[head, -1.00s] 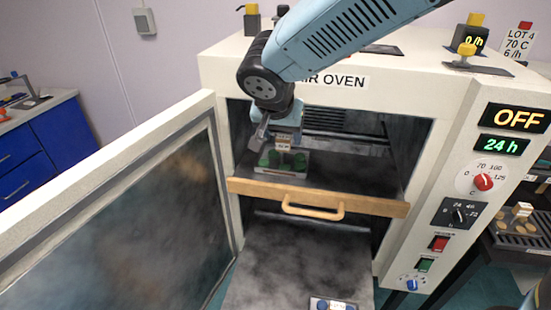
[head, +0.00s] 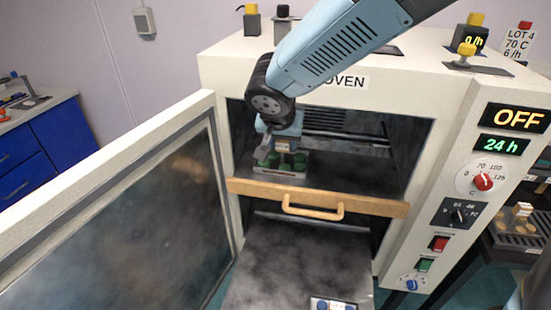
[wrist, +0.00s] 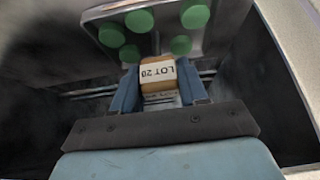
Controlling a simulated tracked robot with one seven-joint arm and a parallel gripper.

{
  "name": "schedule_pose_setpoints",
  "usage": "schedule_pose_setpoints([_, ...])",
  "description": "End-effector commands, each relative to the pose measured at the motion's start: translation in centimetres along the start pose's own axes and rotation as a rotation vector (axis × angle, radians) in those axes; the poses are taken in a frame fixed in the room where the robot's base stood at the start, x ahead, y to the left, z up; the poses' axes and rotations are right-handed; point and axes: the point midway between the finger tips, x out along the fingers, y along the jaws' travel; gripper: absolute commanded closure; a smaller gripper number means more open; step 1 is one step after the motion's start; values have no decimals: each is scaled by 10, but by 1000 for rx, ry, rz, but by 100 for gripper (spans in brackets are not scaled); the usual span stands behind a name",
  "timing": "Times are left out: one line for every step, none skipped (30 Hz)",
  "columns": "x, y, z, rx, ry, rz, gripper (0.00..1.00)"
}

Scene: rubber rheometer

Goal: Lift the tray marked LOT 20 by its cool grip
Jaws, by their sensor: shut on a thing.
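The LOT 20 tray (head: 281,174) is a small grey metal tray holding several green round pieces. It is inside the open oven, at the left on the upper shelf. Its tan grip (wrist: 158,88) carries a white label reading LOT 20, upside down in the wrist view, where the tray (wrist: 163,50) lies beyond the fingers. My gripper (wrist: 158,90) has its two blue fingers on either side of the grip and is shut on it. In the head view my gripper (head: 281,146) hides most of the grip. I cannot tell whether the tray touches the shelf.
The oven door (head: 120,210) stands open at the left. A wooden bar with a handle (head: 313,209) crosses the upper shelf's front. Below it, a dark lower shelf (head: 290,265) sticks out with another tray (head: 332,305) near its front. The oven's right wall (head: 412,160) is beyond free shelf room.

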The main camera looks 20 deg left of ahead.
Motion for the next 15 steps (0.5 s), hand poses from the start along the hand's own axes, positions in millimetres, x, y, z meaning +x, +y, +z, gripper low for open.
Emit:
schedule_pose_setpoints([0,0,0,0,0,0,75])
schedule_pose_setpoints([0,0,0,0,0,0,78])
schedule_pose_setpoints([0,0,0,0,0,0,82])
schedule_pose_setpoints([0,0,0,0,0,0,85])
schedule_pose_setpoints([0,0,0,0,0,0,87])
schedule_pose_setpoints([0,0,0,0,0,0,91])
schedule_pose_setpoints([0,0,0,0,0,0,94])
schedule_pose_setpoints([0,0,0,0,0,0,97])
schedule_pose_setpoints([0,0,0,0,0,0,100])
schedule_pose_setpoints([0,0,0,0,0,0,100])
schedule_pose_setpoints([0,0,0,0,0,0,100])
schedule_pose_setpoints([0,0,0,0,0,0,100])
schedule_pose_setpoints([0,0,0,0,0,0,100])
schedule_pose_setpoints([0,0,0,0,1,-1,100])
schedule_pose_setpoints([0,0,0,0,1,-1,100])
